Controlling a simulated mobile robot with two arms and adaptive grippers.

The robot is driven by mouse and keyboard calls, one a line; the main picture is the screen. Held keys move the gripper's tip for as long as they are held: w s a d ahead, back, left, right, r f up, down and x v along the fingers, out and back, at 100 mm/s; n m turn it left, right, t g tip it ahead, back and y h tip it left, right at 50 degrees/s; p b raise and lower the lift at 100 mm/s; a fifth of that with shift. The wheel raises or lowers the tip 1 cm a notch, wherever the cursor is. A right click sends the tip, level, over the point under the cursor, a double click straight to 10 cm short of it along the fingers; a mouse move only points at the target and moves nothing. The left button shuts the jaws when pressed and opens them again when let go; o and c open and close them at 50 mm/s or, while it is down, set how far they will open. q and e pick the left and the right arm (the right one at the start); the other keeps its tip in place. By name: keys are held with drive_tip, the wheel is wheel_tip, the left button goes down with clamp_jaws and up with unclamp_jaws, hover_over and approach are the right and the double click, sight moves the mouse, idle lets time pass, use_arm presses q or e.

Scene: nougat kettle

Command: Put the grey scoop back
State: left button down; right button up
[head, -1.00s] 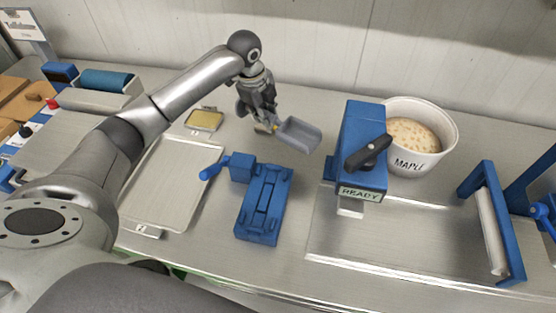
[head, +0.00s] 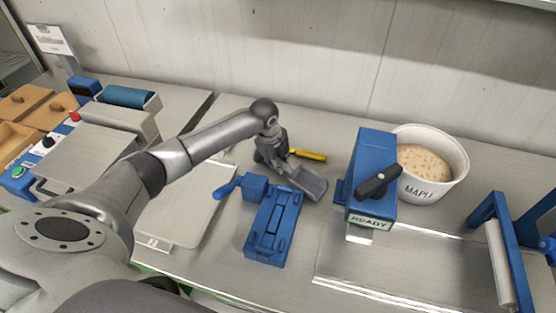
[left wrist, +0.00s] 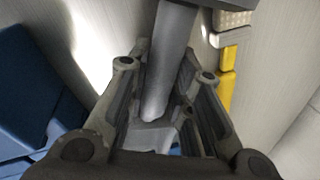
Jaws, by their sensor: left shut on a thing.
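The grey scoop (head: 311,182) is in my left gripper (head: 273,158), its tray pointing right and towards the front. It is low over the counter, just behind the blue hand-cranked device (head: 273,222); I cannot tell whether it touches the counter. In the left wrist view the scoop's grey handle (left wrist: 170,62) runs between the two fingers of my left gripper (left wrist: 165,110), which is shut on it. My right gripper is not in view.
A yellow-handled tool (head: 309,155) lies right behind the scoop. To the right stand a blue machine marked READY (head: 371,170) and a white MAPLE tub (head: 430,190). A metal tray (head: 185,210) lies left. Bare counter (head: 315,225) separates the blue devices.

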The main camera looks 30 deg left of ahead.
use_arm(q)
drive_tip(key=c, duration=1.3)
unclamp_jaws()
drive_tip(key=b+v, duration=0.1)
drive_tip(key=v, duration=1.1)
drive_tip(key=shift+b, duration=0.4)
drive_tip(key=shift+r, duration=0.1)
